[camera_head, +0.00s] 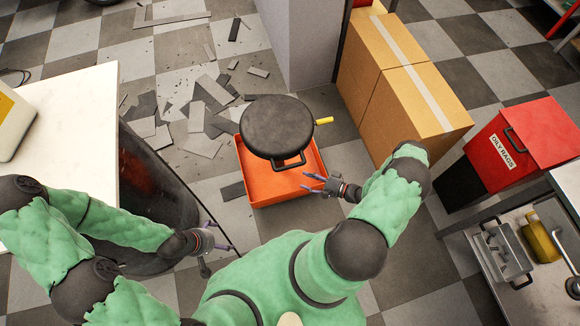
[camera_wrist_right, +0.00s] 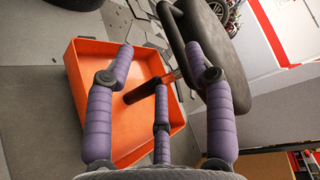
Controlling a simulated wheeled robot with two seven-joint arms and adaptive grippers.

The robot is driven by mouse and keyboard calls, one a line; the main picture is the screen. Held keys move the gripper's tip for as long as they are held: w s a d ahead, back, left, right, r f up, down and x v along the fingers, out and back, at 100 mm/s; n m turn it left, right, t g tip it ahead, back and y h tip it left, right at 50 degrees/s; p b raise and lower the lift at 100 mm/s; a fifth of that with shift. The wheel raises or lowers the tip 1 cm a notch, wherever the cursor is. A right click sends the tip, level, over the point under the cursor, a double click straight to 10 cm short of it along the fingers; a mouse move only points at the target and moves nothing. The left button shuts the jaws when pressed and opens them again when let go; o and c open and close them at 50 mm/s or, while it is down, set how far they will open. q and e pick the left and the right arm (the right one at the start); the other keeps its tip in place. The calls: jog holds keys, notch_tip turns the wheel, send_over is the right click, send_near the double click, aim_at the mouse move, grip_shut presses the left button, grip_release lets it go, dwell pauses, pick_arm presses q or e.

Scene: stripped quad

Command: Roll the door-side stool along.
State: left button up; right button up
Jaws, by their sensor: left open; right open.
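The stool (camera_head: 277,124) has a round black seat, a black loop handle on its near edge and an orange square tray base (camera_head: 262,187). It stands upright on the checkered floor in the middle of the head view. A yellow lever sticks out at its right. My right gripper (camera_head: 318,184) is open at the near right side of the stool, close to the handle. In the right wrist view the spread purple fingers face the black seat (camera_wrist_right: 222,48) and the orange tray (camera_wrist_right: 95,95), with nothing between them. My left gripper (camera_head: 208,250) is open and empty beside the white-topped counter.
Broken tiles (camera_head: 205,115) litter the floor behind and left of the stool. Cardboard boxes (camera_head: 405,90) and a grey pillar (camera_head: 298,45) stand behind and right. A red oily-rags bin (camera_head: 515,150) is at right. A white-topped counter (camera_head: 75,130) is at left.

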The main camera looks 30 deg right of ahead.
aim_at(290, 168)
jog(key=shift+t+h, duration=0.4)
jog(key=shift+t, duration=0.1)
jog(key=x, duration=0.3)
jog(key=d+b+x, duration=0.1)
jog(key=x, duration=0.2)
jog(key=b+x, duration=0.1)
jog(key=x, duration=0.2)
jog(key=shift+w+f, duration=0.1)
jog(key=shift+w, duration=0.65)
jog(key=shift+c, duration=0.3)
grip_shut()
